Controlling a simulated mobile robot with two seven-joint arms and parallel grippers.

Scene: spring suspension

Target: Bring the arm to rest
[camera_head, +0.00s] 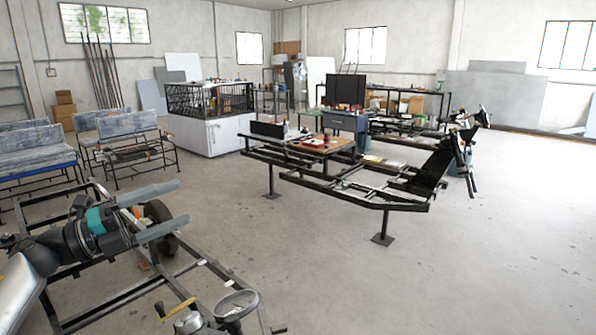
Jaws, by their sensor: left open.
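My left arm (85,235) reaches in from the left edge, at the lower left of the head view. Its gripper (184,202) points right, with two long grey fingers held well apart. I see nothing between the fingers. The gripper shows over a dark metal chassis frame (205,262), in front of a black wheel (160,215). I cannot tell from this view how high above the frame it is. My right gripper is not in view.
A round metal part (236,303) sits at the chassis's near end. A second black frame (340,190) stands on posts mid-room. Plastic-wrapped benches (35,150) stand at the left, beside a white cabinet (210,135). The concrete floor (480,260) at the right is clear.

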